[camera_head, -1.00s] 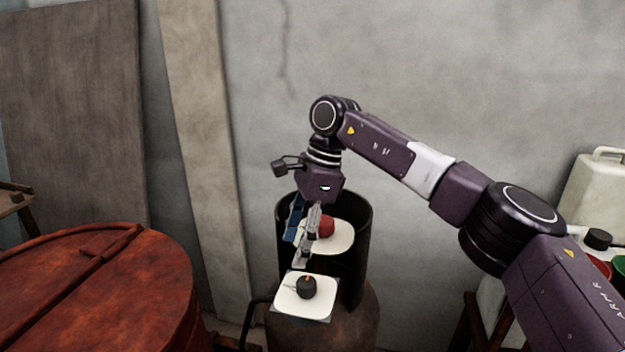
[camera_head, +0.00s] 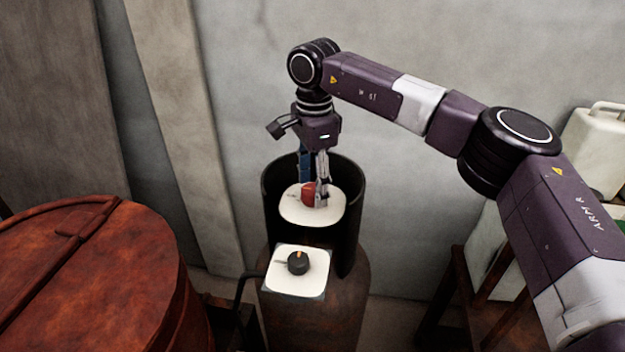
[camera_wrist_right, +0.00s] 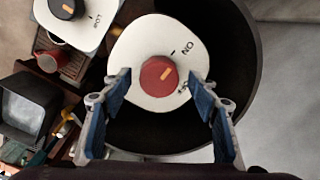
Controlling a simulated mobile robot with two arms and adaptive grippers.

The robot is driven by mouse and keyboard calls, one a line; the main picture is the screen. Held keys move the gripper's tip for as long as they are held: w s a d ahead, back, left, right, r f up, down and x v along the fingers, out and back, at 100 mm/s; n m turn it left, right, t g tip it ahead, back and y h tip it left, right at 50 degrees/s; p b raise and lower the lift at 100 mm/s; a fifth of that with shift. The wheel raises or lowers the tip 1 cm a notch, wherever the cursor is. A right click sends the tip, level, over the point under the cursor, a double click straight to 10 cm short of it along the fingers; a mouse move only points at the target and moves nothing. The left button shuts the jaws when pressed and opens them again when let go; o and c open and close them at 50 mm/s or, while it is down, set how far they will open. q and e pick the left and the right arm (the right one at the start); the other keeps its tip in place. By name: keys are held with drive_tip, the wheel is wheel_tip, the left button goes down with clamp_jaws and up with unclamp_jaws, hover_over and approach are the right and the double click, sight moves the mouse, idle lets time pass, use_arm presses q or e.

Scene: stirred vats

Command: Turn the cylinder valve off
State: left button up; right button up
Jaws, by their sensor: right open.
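The cylinder valve is a red knob (camera_head: 308,193) with an orange pointer mark, on a white dial plate (camera_head: 290,212) inside the dark collar (camera_head: 352,225) of the rusty cylinder (camera_head: 340,320). My left gripper is not in view.
A black knob (camera_head: 298,262) on a white plate (camera_head: 283,283) sits in front of the collar. A rusty round-lidded vat (camera_head: 90,270) stands at left. A wooden stand (camera_head: 475,290) with a pale jerrycan (camera_head: 597,135) is at right. The wall is close behind.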

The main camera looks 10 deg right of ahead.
drive_tip(key=shift+s, duration=0.1)
drive_tip(key=c, duration=1.2)
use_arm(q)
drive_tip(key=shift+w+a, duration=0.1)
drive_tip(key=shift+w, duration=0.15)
use_arm(e)
drive_tip(key=shift+o, duration=0.2)
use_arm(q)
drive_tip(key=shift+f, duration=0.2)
use_arm(e)
drive_tip(key=shift+m, duration=0.3)
drive_tip(key=m+b, duration=0.1)
drive_tip(key=m, duration=0.1)
drive_tip(key=shift+m+b, duration=0.35)
drive_tip(key=shift+m, duration=0.05)
drive_tip(key=m+b, duration=0.1)
drive_tip(key=m, duration=0.3)
drive_tip(key=shift+m, duration=0.3)
drive_tip(key=m+b, duration=0.1)
drive_tip(key=m, duration=0.4)
drive_tip(key=shift+w, duration=0.2)
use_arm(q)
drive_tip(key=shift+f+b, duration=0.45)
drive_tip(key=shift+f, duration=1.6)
use_arm(e)
drive_tip(key=shift+m, duration=2.4)
